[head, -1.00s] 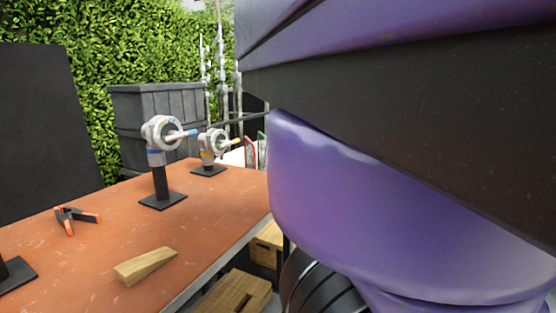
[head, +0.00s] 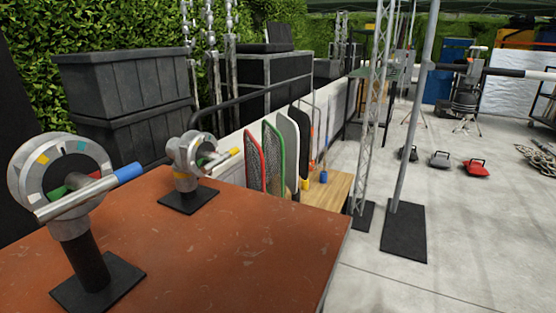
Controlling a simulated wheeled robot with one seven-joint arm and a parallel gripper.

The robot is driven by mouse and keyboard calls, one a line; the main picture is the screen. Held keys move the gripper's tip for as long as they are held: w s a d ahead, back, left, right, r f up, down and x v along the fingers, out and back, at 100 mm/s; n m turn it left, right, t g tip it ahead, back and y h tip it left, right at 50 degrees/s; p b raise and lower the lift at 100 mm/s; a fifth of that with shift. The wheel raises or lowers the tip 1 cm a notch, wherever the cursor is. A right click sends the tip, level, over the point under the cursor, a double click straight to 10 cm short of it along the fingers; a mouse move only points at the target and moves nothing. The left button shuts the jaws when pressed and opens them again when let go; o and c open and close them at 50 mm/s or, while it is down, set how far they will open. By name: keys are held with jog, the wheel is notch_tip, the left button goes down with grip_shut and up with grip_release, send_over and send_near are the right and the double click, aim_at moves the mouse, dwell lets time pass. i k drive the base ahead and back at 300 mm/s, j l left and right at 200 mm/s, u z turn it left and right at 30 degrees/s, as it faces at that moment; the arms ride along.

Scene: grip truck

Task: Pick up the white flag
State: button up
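Several upright rounded panels, which look like flags, stand in a row beyond the far right end of the orange table. One is a white flag (head: 288,140), set between a green-rimmed mesh flag (head: 270,160) and a black flag (head: 303,125). A red-rimmed mesh flag (head: 254,160) is at the left of the row. The white flag's lower part is partly hidden by the green-rimmed one. My gripper is not in view.
The orange table (head: 230,235) fills the lower left, with two grip heads on black-based stands (head: 85,255) (head: 186,170) on it. A metal pole on a black base plate (head: 404,235) and a truss stand right of the flags. Open concrete floor (head: 470,220) lies at right.

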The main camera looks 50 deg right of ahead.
aim_at(290, 130)
jog(key=z, duration=0.95)
